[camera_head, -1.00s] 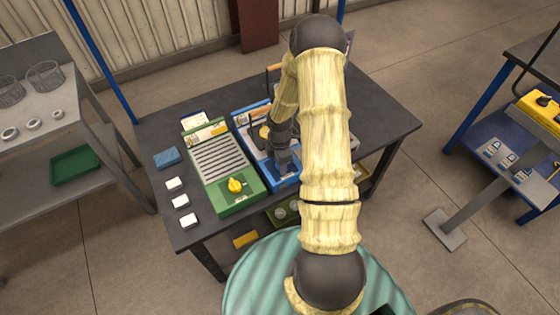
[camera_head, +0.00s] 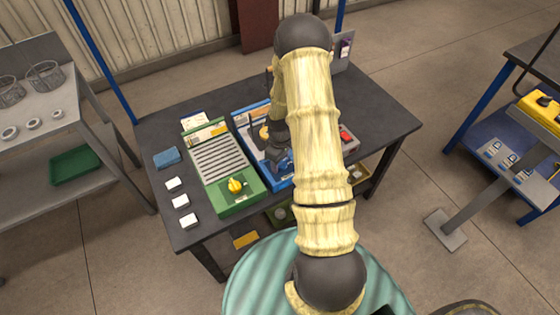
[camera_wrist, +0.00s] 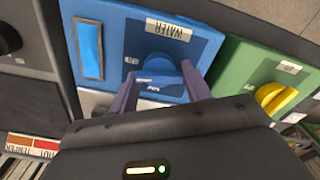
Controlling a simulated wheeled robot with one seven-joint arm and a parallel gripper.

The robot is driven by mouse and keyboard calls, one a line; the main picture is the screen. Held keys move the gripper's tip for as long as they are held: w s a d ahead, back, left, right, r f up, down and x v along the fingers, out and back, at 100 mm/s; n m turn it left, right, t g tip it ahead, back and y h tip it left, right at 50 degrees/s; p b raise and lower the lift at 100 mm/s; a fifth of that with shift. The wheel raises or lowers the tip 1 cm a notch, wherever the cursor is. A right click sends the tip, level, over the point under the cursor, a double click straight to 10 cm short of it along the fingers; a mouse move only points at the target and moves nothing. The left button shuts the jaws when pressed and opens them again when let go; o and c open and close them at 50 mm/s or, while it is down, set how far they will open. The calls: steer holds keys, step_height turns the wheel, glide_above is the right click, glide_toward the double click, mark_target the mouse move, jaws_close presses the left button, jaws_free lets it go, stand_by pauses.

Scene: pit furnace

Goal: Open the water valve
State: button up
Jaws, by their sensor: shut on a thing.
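The blue water panel (camera_head: 280,184) lies on the dark table, partly hidden by my arm. In the wrist view its WATER label (camera_wrist: 168,30) shows above a round blue valve knob (camera_wrist: 158,66). My gripper (camera_wrist: 160,76) has a finger on each side of this knob and is shut on it. In the head view my gripper (camera_head: 283,157) is over the front part of the blue panel. My arm hides part of the area to its right.
A green panel with a yellow knob (camera_head: 236,185) lies directly left of the blue one. A blue sponge-like block (camera_head: 167,158) and white blocks (camera_head: 180,201) lie on the table's left side. A red button (camera_head: 346,136) shows right of my arm.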

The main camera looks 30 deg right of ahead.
steer(key=shift+w+m, duration=0.1)
steer(key=shift+m, duration=1.1)
steer(key=o, duration=0.7)
step_height(320, 180, up, 18)
steer(key=shift+f+b, duration=0.25)
steer(key=shift+b, duration=0.2)
